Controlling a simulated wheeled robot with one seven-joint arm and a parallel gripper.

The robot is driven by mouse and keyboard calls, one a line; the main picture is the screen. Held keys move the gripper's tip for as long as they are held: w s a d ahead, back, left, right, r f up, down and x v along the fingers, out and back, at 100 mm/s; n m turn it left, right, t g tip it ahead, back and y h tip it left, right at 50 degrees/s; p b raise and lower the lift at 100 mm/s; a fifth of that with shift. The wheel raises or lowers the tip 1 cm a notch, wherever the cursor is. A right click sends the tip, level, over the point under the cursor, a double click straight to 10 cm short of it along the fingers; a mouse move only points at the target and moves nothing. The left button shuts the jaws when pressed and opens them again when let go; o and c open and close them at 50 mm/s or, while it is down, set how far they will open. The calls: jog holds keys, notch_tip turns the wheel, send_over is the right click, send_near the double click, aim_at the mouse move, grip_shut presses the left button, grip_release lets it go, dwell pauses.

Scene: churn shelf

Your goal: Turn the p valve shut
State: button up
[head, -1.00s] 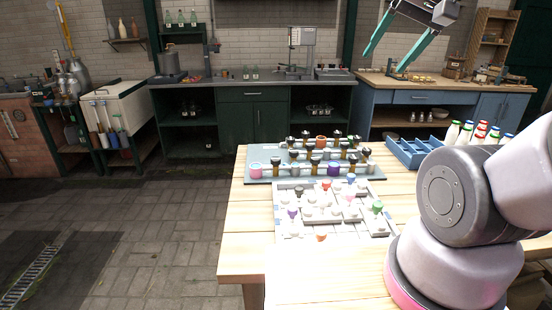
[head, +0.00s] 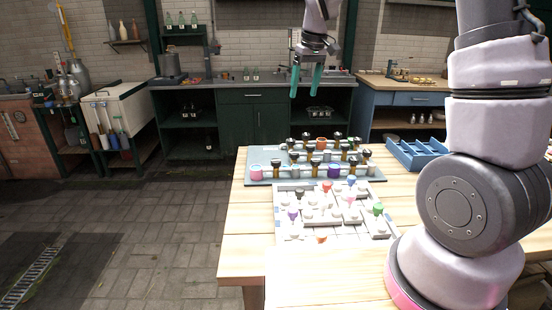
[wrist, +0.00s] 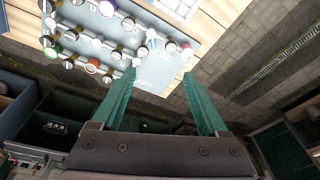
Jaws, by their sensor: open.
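A grey-blue panel (head: 262,153) lies on the wooden table, with rows of pipes, dark-topped brass-coloured valves and a few coloured rings. The panel also shows in the wrist view (wrist: 147,77), at upper left. The valve marked p cannot be picked out; any lettering is too small to read. In front of the panel is a white board (head: 283,236) with several small coloured knobs. My gripper (head: 306,94) is open and empty, with teal fingers pointing down, high above and beyond the panel. Its fingers show in the wrist view (wrist: 160,76), apart, with nothing between them.
A blue divided crate (head: 417,160) stands at the table's right, partly behind my arm. A dark green cabinet (head: 253,122) and a blue workbench (head: 385,103) stand along the back wall. The wooden table's front left (head: 245,255) is bare. Open paved floor lies to the left.

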aim_at(276, 161)
jog(key=w+a+f+n, duration=0.1)
jog(key=w+a+f, duration=0.1)
jog(key=f, duration=0.6)
jog(key=w+a+f+n+g+h, duration=0.1)
jog(key=a+f, duration=0.2)
jog(key=f, duration=0.6)
jog(key=w+a+f+n, duration=0.2)
jog(key=a+f, duration=0.1)
jog(key=f, duration=0.6)
jog(key=shift+w+f+g, duration=0.15)
jog(key=shift+w+g, duration=0.15)
jog(key=shift+g, duration=0.1)
grip_shut()
